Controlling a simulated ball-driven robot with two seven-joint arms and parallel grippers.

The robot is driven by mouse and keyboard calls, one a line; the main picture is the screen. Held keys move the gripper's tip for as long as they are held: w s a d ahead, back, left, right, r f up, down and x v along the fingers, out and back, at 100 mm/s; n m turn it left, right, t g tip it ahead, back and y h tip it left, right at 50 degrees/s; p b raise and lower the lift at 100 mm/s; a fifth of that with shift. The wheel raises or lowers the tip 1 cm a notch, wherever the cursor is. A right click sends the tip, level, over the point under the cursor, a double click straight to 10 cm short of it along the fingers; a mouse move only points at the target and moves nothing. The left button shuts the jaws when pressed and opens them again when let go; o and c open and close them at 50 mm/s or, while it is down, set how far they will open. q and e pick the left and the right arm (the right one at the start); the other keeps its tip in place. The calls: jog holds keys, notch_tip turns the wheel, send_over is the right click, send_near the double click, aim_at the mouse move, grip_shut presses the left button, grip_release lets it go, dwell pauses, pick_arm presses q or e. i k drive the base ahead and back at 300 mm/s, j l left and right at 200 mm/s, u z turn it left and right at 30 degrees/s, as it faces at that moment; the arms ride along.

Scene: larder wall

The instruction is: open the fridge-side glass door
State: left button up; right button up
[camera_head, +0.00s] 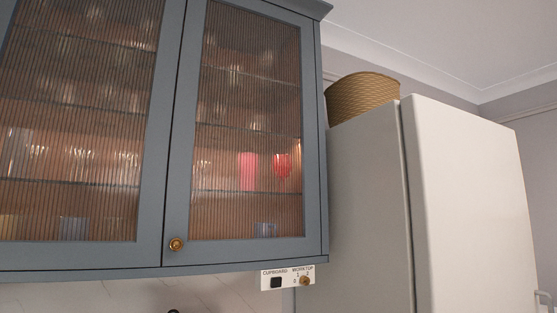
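The fridge-side glass door (184,150) is the right door of a blue-grey wall cupboard, beside the fridge. It has a ribbed glass pane (246,110) and looks closed, flush with the left door (80,130). Its round brass knob (176,244) sits at the lower left corner of the frame. Blurred glassware and a pink-red item (248,171) show behind the pane. Neither of my grippers is clearly in view. A small dark shape at the bottom edge, below the knob, is too cut off to tell.
A tall off-white fridge (470,200) stands at the right, with a woven basket (362,96) on top. A white switch plate (288,277) marked CUPBOARD and WORKTOP hangs under the cupboard's right end. The space before the doors looks clear.

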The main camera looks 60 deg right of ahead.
aim_at(243, 183)
jog(key=z, duration=1.7)
jog(key=j+z, duration=0.85)
jog(key=z, duration=0.2)
